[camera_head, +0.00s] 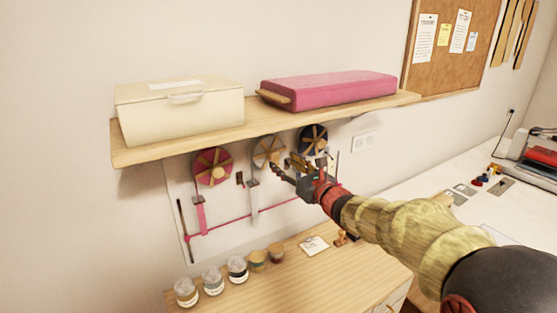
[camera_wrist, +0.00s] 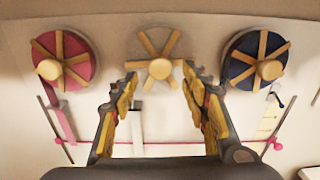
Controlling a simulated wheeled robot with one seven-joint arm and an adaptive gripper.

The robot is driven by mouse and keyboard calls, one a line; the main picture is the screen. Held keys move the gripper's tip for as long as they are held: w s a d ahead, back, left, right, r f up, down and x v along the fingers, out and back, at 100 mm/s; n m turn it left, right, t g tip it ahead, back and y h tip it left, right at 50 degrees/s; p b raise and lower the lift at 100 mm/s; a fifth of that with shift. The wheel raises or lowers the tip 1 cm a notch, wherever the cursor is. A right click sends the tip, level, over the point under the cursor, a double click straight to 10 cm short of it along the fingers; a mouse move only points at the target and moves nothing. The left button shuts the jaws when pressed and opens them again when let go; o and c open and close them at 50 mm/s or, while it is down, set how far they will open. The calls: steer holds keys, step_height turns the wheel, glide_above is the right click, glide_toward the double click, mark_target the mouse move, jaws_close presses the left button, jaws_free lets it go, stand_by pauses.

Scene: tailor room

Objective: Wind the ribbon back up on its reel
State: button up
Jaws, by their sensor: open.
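Three reels hang on a white wall panel under the shelf. The left reel (camera_head: 213,166) is pink with wooden spokes, and a pink ribbon (camera_head: 201,216) hangs from it. The middle reel (camera_head: 268,151) is pale with wooden spokes, and a whitish ribbon (camera_head: 254,203) hangs below it. The right reel (camera_head: 313,139) is dark blue. In the wrist view the pink reel (camera_wrist: 65,60), middle reel (camera_wrist: 160,68) and blue reel (camera_wrist: 256,59) show in a row. My gripper (camera_wrist: 157,88) is open and empty, its fingers on either side of the middle reel's lower part in that view. Contact cannot be told.
A wooden shelf (camera_head: 270,126) above the reels carries a cream box (camera_head: 180,110) and a pink case (camera_head: 330,91). A pink rod (camera_head: 240,218) crosses the panel below the reels. Several jars (camera_head: 212,280) stand on the wooden counter (camera_head: 330,278), whose front is mostly clear.

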mark_target(276, 157)
steer(key=shift+x, duration=2.25)
steer(key=c, duration=0.3)
steer(key=c, duration=0.8)
steer(key=shift+c, duration=0.2)
